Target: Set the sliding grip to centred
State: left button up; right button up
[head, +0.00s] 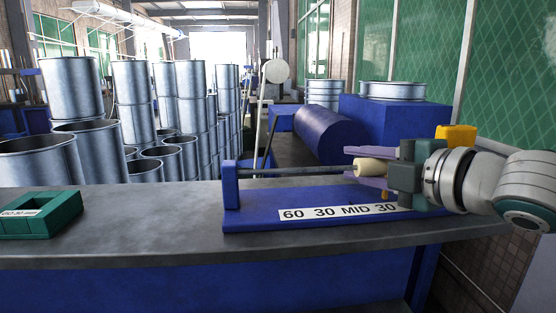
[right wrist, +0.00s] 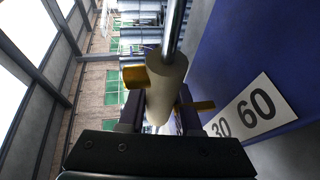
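A cream cylindrical grip (head: 369,166) sits around a metal rod (head: 300,170) on a blue stand (head: 262,208). A white scale (head: 340,211) on the stand reads 60, 30, MID, 30; its right end is hidden by my gripper. A small orange tab (head: 385,195) below the grip is near the right-hand 30, right of MID. My right gripper (head: 368,167) has one finger above and one below the grip. In the right wrist view, the grip (right wrist: 160,95) is between the fingers; whether both press on it is unclear. My left gripper is out of view.
A green tray (head: 40,214) with a label lies at the left of the grey bench (head: 150,215). A yellow block (head: 455,135) is behind my right gripper. The bench between tray and stand is clear. Stacked metal pails (head: 135,90) stand beyond the bench.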

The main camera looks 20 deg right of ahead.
aim_at(326, 191)
grip_shut()
dwell(0.9)
jog(key=a, duration=0.2)
jog(key=w+a, duration=0.1)
jog(key=a, duration=0.1)
jog(key=shift+a, duration=0.4)
jog(key=o, duration=0.5)
grip_release()
